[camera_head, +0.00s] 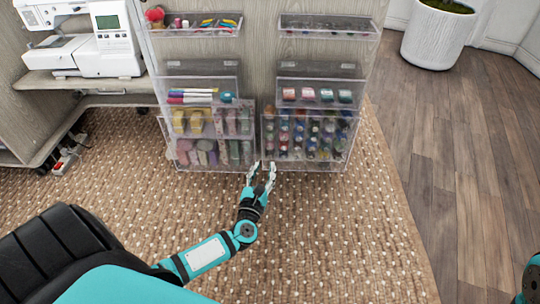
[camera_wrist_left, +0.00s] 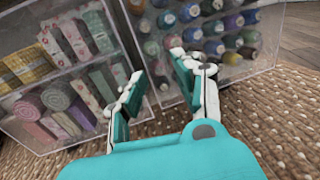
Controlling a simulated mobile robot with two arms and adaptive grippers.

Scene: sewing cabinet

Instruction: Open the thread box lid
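The thread box (camera_head: 311,136) is a clear box with rows of coloured spools, low on the right of the cabinet side. It also shows in the left wrist view (camera_wrist_left: 215,35). Its clear front appears to be in place over the spools. My left gripper (camera_head: 261,168) is at the box's lower left corner, by the gap to the fabric box. In the left wrist view its two fingers (camera_wrist_left: 158,68) are spread with nothing between them. I cannot tell whether a fingertip touches the box. My right gripper is out of view.
A clear fabric box (camera_head: 210,140) hangs just left of the thread box. Smaller clear trays hang above both. A sewing machine (camera_head: 95,40) stands at the upper left. A white planter (camera_head: 437,38) stands at the upper right. The woven rug (camera_head: 340,230) in front is clear.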

